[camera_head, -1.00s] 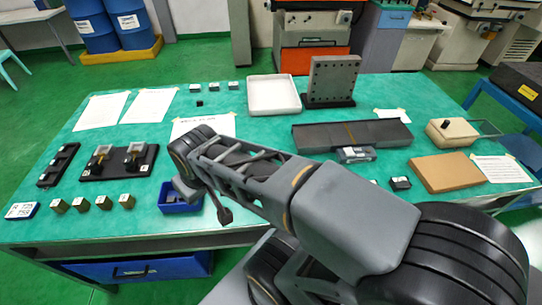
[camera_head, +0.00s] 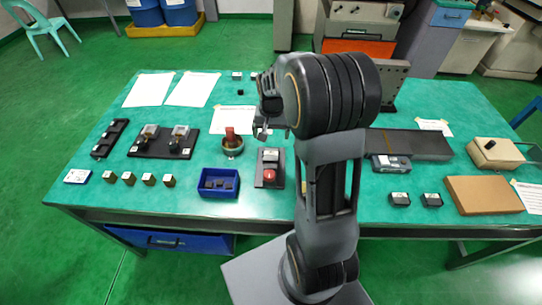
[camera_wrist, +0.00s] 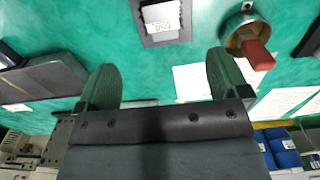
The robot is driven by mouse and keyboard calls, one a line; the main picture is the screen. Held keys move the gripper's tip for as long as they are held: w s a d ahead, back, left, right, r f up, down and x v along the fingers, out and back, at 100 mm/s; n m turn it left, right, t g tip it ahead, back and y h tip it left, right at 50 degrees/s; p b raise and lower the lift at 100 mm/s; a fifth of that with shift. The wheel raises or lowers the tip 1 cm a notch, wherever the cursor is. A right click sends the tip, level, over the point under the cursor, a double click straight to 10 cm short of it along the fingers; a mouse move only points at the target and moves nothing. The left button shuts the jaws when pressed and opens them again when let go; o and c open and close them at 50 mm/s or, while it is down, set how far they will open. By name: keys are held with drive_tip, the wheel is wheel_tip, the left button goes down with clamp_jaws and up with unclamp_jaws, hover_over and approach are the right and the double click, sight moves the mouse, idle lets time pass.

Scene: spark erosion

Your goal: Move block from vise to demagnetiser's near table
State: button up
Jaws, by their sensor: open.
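A black base plate (camera_head: 134,151) at the left of the green table carries two small vises (camera_head: 180,136), each with light grey and dark parts. I cannot tell which parts are a block. A long dark slab with a small control box, perhaps the demagnetiser (camera_head: 420,144), lies at the right behind my arm. It also shows at the left of the wrist view (camera_wrist: 45,82). My gripper (camera_head: 264,128) is above the table's middle, between vises and slab, mostly hidden by my wrist. In the wrist view my gripper (camera_wrist: 163,62) is open, nothing between its fingers.
A brass pot with a red handle (camera_head: 232,143) and a dark plate with a red button (camera_head: 270,174) stand near the gripper. A blue bin (camera_head: 219,183) and several small blocks (camera_head: 128,178) line the front. A brown board (camera_head: 484,195) lies at the right.

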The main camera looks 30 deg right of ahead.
sight(271, 156)
wheel_tip(271, 156, down, 13)
drive_tip(key=shift+r+p, duration=0.15)
drive_tip(key=shift+p, duration=0.65)
drive_tip(key=c, duration=1.3)
drive_tip(key=shift+w, duration=0.1)
drive_tip(key=shift+c, duration=0.8)
drive_tip(key=shift+r, duration=0.15)
